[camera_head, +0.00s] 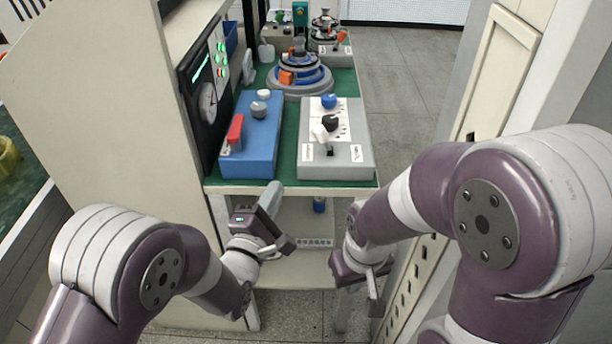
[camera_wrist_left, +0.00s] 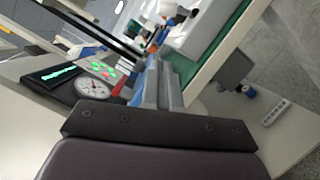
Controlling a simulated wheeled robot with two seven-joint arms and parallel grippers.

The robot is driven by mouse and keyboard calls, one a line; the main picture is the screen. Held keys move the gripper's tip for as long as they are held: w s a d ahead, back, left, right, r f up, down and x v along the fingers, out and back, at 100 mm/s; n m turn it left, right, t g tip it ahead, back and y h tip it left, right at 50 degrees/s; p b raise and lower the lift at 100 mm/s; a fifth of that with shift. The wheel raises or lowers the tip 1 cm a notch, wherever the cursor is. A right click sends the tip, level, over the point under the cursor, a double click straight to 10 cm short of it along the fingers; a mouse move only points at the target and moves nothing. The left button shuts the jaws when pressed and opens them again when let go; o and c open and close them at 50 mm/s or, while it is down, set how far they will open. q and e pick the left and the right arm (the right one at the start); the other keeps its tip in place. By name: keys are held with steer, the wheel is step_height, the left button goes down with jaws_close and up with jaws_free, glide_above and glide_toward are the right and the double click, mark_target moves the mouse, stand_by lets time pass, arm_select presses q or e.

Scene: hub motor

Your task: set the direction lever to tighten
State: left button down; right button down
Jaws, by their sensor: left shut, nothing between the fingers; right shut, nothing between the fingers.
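A grey control box (camera_head: 363,165) sits on the green-topped bench. Near its front edge stands a lever with a white handle (camera_head: 319,133), tilted up and to the left, with a small label on either side. I cannot read the labels, so I cannot tell which side is tighten. My left gripper (camera_head: 271,194) is shut and empty, in front of the bench edge, below and left of the lever and apart from it. Its closed fingers also show in the left wrist view (camera_wrist_left: 160,82). My right gripper (camera_head: 374,290) is shut and empty, low in front of the bench's right side.
A blue box (camera_head: 250,160) with a red lever (camera_head: 235,131) stands left of the grey box. Behind are a round hub assembly (camera_head: 300,80) and a dial panel (camera_head: 207,100) at left. A tall cabinet closes in the right. A shelf lies under the bench.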

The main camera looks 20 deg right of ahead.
mark_target(323, 141)
arm_select(q)
steer(key=shift+r, duration=0.2)
steer(key=x, duration=0.9)
steer(key=shift+w+d+p, duration=0.1)
steer(key=shift+w+p, duration=0.15)
steer(key=shift+p, duration=0.1)
steer(key=shift+w+d+r, duration=0.2)
steer(key=shift+d+r, duration=0.05)
steer(key=shift+d, duration=0.4)
steer(key=shift+w+d+r, duration=0.2)
steer(key=shift+d+r, duration=0.05)
steer(key=shift+d, duration=0.35)
steer(key=shift+w+d+r, duration=0.2)
steer(key=shift+d+r, duration=0.05)
steer(key=shift+d, duration=0.4)
